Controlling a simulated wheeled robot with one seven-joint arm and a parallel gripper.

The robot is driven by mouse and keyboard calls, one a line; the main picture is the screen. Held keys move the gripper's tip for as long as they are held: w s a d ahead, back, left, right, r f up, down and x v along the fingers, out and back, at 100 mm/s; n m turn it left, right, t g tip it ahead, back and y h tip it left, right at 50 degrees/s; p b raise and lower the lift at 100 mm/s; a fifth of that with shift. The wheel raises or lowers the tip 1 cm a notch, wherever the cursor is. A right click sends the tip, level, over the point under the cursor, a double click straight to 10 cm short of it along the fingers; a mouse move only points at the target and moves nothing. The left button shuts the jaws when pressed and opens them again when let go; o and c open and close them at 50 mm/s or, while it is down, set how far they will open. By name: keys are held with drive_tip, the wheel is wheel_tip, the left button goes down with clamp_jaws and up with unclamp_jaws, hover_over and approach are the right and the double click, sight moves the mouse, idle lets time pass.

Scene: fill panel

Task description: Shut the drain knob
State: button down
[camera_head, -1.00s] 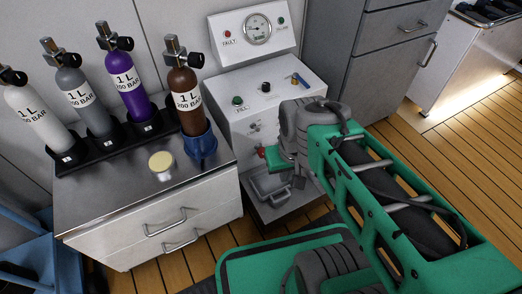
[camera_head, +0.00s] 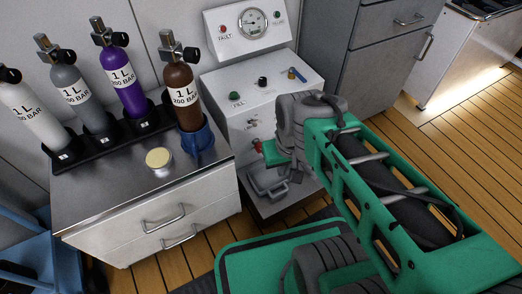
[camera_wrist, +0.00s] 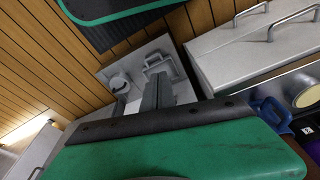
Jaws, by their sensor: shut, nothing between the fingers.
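The white fill panel (camera_head: 285,75) stands at centre, with a gauge on its raised back. A red knob (camera_head: 258,147) shows low on its front face, beside my gripper; I take it for the drain knob. Its setting is too small to read, and whether I touch it cannot be told. My gripper (camera_head: 266,156) is low in front of the panel, its fingertips mostly hidden by its green body. In the wrist view my gripper (camera_wrist: 158,92) has its grey fingers together and empty, over the grey tray area.
A grey tray with a handle (camera_head: 268,182) lies below my gripper. A steel drawer cabinet (camera_head: 150,215) stands at left, with gas bottles, a blue holder (camera_head: 198,143) and a cream disc (camera_head: 159,158) on top. A grey cabinet (camera_head: 375,60) stands behind right. Wooden floor is open at right.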

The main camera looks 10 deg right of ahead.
drive_tip(key=c, duration=2.1)
unclamp_jaws()
